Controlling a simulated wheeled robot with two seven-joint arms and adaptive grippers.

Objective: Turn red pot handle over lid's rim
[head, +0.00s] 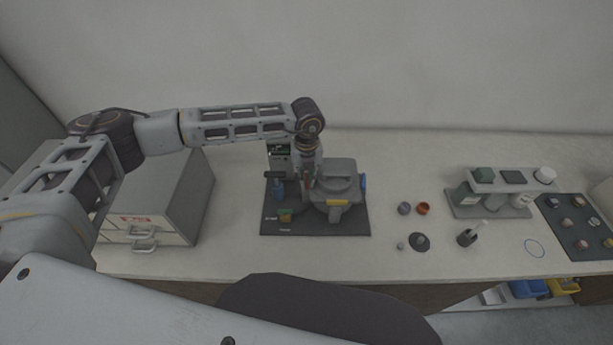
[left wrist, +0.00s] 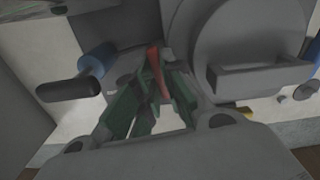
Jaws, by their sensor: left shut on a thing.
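The grey mounting press (head: 340,215) stands on a dark mat on the bench, in the middle of the head view. Its round grey lid (head: 338,168) fills the upper right of the left wrist view (left wrist: 236,40). The red pot handle (left wrist: 154,62) stands at the lid's left side; a small red part of it shows in the head view. My left gripper (left wrist: 152,92) has its green-padded fingers on either side of the handle and is shut on it. The fingers hide the handle's lower part. My right gripper is not in view.
A blue-collared black lever (left wrist: 92,66) sticks out left of the fingers. A grey drawer cabinet (head: 165,200) stands left of the mat. Right of the press are small cups (head: 422,208), a bottle rack (head: 490,205) and a dark tray (head: 570,240). Bare bench lies between cabinet and mat.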

